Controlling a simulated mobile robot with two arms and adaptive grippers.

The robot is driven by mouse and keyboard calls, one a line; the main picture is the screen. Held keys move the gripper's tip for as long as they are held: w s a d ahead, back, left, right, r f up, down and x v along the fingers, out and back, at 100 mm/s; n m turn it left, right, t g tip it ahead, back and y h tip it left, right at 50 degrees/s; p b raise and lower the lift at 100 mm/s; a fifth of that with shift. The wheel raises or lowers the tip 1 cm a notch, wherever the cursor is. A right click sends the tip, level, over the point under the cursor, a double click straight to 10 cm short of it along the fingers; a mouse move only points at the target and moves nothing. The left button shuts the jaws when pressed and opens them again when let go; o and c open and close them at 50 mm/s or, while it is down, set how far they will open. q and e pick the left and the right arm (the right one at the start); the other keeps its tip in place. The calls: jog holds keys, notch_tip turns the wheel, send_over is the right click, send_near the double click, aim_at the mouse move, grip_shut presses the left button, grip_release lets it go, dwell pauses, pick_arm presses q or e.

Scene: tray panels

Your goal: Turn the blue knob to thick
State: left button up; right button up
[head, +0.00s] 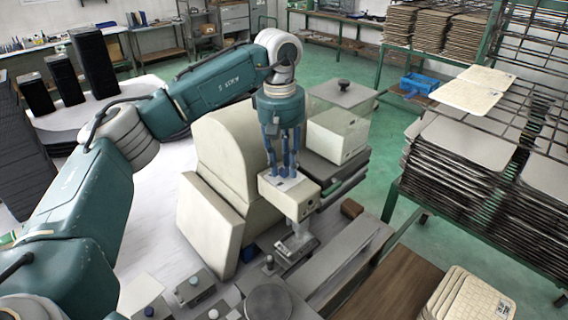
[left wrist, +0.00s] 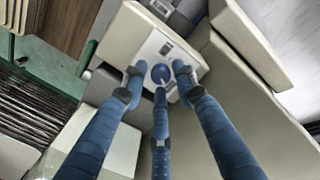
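The blue knob (left wrist: 161,73) sits on the pale square face of the machine's control box (left wrist: 145,50), with a small dark switch or display beside it. In the head view the control box (head: 290,196) is below my left gripper (head: 283,168), and the fingers largely hide the knob. In the left wrist view the three blue fingers of my left gripper (left wrist: 158,80) stand spread around the knob. Gaps show at its left and right; the middle fingertip overlaps its lower edge, and I cannot tell if it touches. No thick marking is readable. My right gripper is not in view.
The large cream machine housing (head: 225,160) stands left of the control box, and a cream block (head: 338,135) behind it to the right. A metal bench (head: 340,265) with small knobs and a round plate (head: 268,302) is in front. Racks of stacked panels (head: 465,140) stand right.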

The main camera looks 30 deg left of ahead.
aim_at(282, 170)
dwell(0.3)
pick_arm(q)
jog(key=r, duration=1.2)
jog(key=shift+s+a, duration=0.1)
jog(key=shift+s, duration=0.2)
jog(key=shift+f, duration=0.15)
